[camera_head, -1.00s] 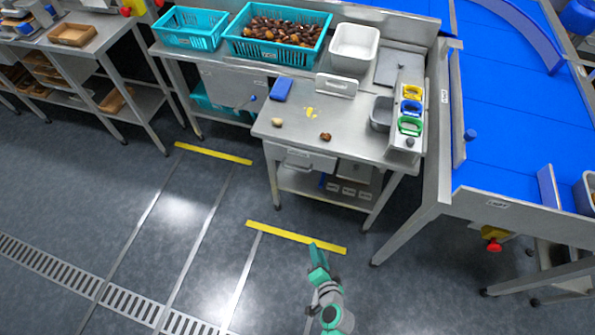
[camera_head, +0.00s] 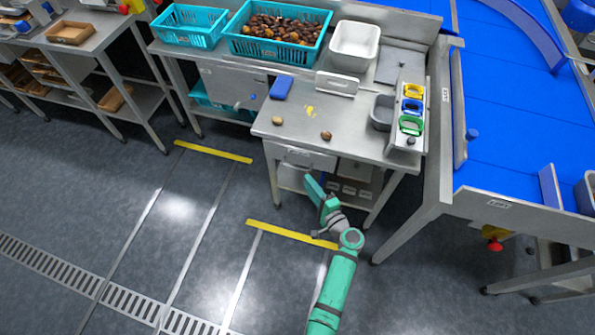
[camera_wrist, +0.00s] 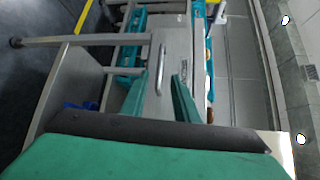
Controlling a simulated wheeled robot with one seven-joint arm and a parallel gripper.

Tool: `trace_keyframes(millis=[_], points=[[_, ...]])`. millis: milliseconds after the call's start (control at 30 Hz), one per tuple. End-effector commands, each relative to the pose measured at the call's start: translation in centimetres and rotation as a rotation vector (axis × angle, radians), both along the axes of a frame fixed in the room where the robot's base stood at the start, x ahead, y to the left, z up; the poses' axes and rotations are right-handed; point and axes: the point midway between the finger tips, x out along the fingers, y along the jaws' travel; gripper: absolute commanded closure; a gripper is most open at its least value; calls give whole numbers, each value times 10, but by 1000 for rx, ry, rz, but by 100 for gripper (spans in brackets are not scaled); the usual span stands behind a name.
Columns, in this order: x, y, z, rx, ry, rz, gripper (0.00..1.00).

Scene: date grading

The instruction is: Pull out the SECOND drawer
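A metal drawer (camera_head: 318,161) is set under the top of the small steel table, at its left front. In the wrist view, its front (camera_wrist: 178,60) and bar handle (camera_wrist: 160,70) lie ahead of my gripper. It looks closed. I cannot read a number on it. My gripper (camera_wrist: 160,88) has two green fingers, spread apart with nothing between them. The handle appears in line with the gap, beyond the fingertips. In the head view, my gripper (camera_head: 309,179) is just in front of and below the drawer, partly hiding the table's lower part.
A lower shelf with labelled boxes (camera_head: 349,189) and table legs (camera_head: 377,200) are near my arm. A blue conveyor (camera_head: 500,130) stands right. Floor in front is free.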

Motion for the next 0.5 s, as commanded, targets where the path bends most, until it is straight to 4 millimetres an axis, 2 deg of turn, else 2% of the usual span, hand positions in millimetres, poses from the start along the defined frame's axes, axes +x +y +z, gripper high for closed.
trace_keyframes(millis=[200, 500], points=[[36, 20, -5, 0, -2, 3, 72], [65, 34, -11, -1, 0, 1, 72]])
